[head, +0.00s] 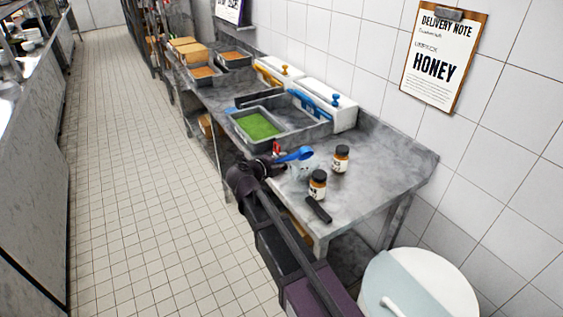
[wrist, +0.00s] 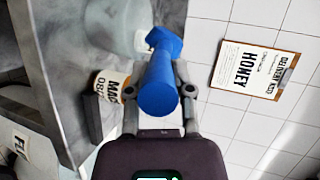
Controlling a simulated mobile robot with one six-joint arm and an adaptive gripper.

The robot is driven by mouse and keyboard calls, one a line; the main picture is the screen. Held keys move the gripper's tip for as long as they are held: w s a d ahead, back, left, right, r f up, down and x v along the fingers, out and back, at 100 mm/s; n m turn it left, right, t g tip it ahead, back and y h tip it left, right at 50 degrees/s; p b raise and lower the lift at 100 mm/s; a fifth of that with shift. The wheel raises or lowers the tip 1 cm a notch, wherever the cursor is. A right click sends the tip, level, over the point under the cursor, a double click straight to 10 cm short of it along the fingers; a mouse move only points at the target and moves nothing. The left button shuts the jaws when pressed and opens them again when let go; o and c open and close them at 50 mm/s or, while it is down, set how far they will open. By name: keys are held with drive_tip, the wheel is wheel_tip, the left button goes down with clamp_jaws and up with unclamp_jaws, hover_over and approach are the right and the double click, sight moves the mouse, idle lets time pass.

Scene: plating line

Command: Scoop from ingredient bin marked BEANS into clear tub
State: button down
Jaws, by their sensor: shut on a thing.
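My gripper (head: 272,161) is shut on the handle of a blue scoop (head: 297,155) above the near part of the steel counter. In the wrist view the scoop (wrist: 163,78) stands between the two fingers (wrist: 160,103), its handle end toward the camera. I cannot see whether the scoop holds anything. The clear tub (head: 303,171) is on the counter just below the scoop, partly hidden by it; it also shows in the wrist view (wrist: 112,28). A bin of green contents (head: 258,125) and bins of orange contents (head: 205,72) stand farther along. No BEANS mark is readable.
White containers with blue (head: 322,106) and yellow (head: 272,76) parts line the wall. A HONEY delivery note (head: 440,58) hangs there. The tiled floor (head: 130,200) at left is clear.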

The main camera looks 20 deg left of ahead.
drive_tip(key=shift+w+d+r+n+g+p, duration=0.2)
drive_tip(key=shift+r+n+p, duration=0.2)
drive_tip(key=shift+n+p, duration=0.3)
drive_tip(key=shift+w+d+r+n+g+p, duration=0.2)
drive_tip(key=shift+r+n+p, duration=0.3)
drive_tip(key=shift+n, duration=0.3)
drive_tip(key=shift+w+d+n+g+p, duration=0.15)
drive_tip(key=shift+n+g+p, duration=0.15)
drive_tip(key=shift+n+p, duration=0.25)
drive_tip(key=shift+s+a+f+m+t+b, duration=0.3)
drive_tip(key=shift+f+m+b, duration=0.15)
drive_tip(key=shift+m+b, duration=0.45)
drive_tip(key=shift+s+a+f+m+t+b, duration=0.2)
drive_tip(key=shift+f+m+t+b, duration=0.15)
drive_tip(key=shift+m+b, duration=0.5)
drive_tip(key=shift+f+m, duration=0.15)
drive_tip(key=shift+m, duration=0.15)
drive_tip(key=shift+a+r, duration=0.1)
drive_tip(key=shift+r, duration=0.15)
drive_tip(key=shift+n+p, duration=0.35)
drive_tip(key=shift+n, duration=0.05)
drive_tip(key=shift+w+r, duration=0.1)
